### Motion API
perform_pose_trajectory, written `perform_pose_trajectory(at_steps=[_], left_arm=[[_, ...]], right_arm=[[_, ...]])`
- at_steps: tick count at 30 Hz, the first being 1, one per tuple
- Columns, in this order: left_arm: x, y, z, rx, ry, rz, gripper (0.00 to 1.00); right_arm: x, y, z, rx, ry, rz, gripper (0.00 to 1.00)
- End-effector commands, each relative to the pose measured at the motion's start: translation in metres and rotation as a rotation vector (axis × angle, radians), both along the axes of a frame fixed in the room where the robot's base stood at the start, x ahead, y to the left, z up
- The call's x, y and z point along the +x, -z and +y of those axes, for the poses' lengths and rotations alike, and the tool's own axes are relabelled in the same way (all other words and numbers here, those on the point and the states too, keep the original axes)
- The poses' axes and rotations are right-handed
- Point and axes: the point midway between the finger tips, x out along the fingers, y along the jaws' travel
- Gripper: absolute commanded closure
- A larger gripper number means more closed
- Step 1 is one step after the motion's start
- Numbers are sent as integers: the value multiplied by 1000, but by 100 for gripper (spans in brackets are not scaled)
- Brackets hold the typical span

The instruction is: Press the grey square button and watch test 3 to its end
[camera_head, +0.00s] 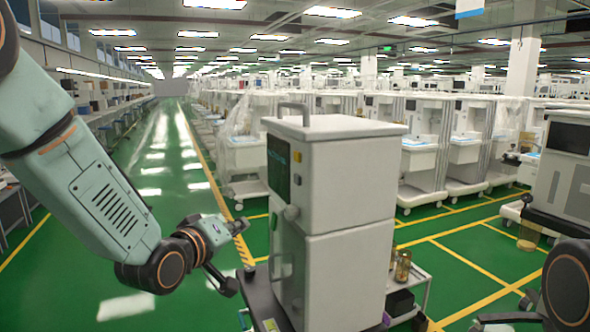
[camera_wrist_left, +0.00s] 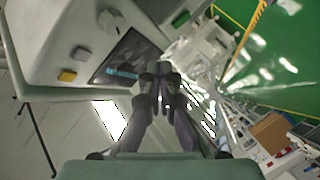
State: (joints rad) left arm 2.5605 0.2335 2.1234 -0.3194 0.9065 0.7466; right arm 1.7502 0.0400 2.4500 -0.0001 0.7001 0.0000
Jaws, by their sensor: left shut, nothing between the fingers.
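A tall pale-grey machine (camera_head: 345,185) stands at the centre of the head view, with a dark screen (camera_head: 279,167) on its left-facing side. In the left wrist view the screen (camera_wrist_left: 122,52) shows a bluish line. A grey square button (camera_wrist_left: 80,53) and a yellow button (camera_wrist_left: 67,75) sit side by side near one end of the screen. Contact cannot be told.
A small trolley (camera_head: 408,285) with amber bottles (camera_head: 402,266) stands beside the machine at right. Another grey machine (camera_head: 562,180) is at the far right. The green aisle (camera_head: 165,150) at left is clear.

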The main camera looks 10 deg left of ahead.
Motion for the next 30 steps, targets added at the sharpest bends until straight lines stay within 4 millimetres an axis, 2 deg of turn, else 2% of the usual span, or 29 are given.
perform_pose_trajectory(at_steps=[1,3,6,8,22,30], left_arm=[[4,-27,1,-19,-2,-37,100],[8,-50,2,-41,-2,-73,100],[11,-69,3,-62,0,-106,100],[11,-76,4,-69,0,-117,100],[14,-77,1,-70,0,-122,100],[29,-76,-24,-65,4,-122,100]], right_arm=[[0,-9,0,0,0,0,100],[0,-13,0,0,0,0,100],[0,-16,0,0,0,0,100],[0,-16,0,0,0,0,100],[0,-15,0,0,0,0,100],[0,-10,0,0,0,1,100]])
